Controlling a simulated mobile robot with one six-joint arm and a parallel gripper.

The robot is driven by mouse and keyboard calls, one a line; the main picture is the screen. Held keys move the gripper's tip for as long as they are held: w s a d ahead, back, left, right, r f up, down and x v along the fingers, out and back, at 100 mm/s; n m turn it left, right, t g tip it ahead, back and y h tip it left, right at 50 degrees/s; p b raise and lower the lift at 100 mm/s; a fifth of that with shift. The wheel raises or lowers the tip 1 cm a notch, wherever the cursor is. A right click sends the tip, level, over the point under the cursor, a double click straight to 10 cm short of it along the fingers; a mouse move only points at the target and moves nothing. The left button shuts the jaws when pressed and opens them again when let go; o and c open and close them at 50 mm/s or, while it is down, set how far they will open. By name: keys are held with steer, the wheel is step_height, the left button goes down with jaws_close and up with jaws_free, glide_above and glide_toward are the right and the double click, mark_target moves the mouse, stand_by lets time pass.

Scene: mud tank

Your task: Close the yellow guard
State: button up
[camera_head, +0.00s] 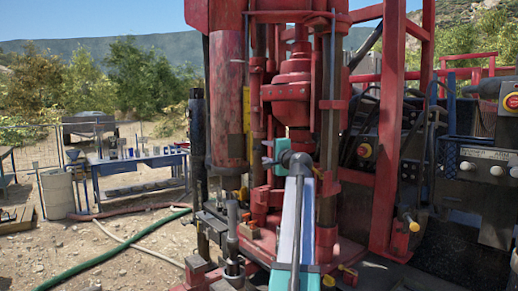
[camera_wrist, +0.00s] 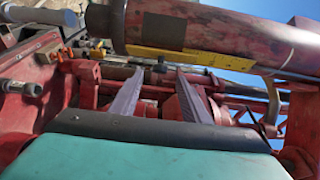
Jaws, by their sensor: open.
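The yellow guard (camera_head: 246,110) shows in the head view as a narrow upright yellow strip beside the red cylinder on the rig. In the wrist view the yellow guard (camera_wrist: 190,56) runs across the upper part, along the red cylinder. My gripper (camera_head: 268,152) is in front of the rig, a little below and to the right of the strip. In the wrist view my gripper (camera_wrist: 161,74) has its two grey fingers apart, with nothing held. A small dark knob (camera_wrist: 160,67) shows between the fingertips, near the yellow strip; I cannot tell whether it is touched.
The red cylinder (camera_head: 226,100) and red rig posts (camera_head: 388,130) crowd the space around my arm. A control panel (camera_head: 487,165) stands at right. A blue table (camera_head: 140,165) and green hose (camera_head: 110,254) are at left, on open dirt.

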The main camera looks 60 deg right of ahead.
mark_target(260, 149)
steer(key=shift+p+x, duration=0.85)
steer(key=shift+x, duration=2.4)
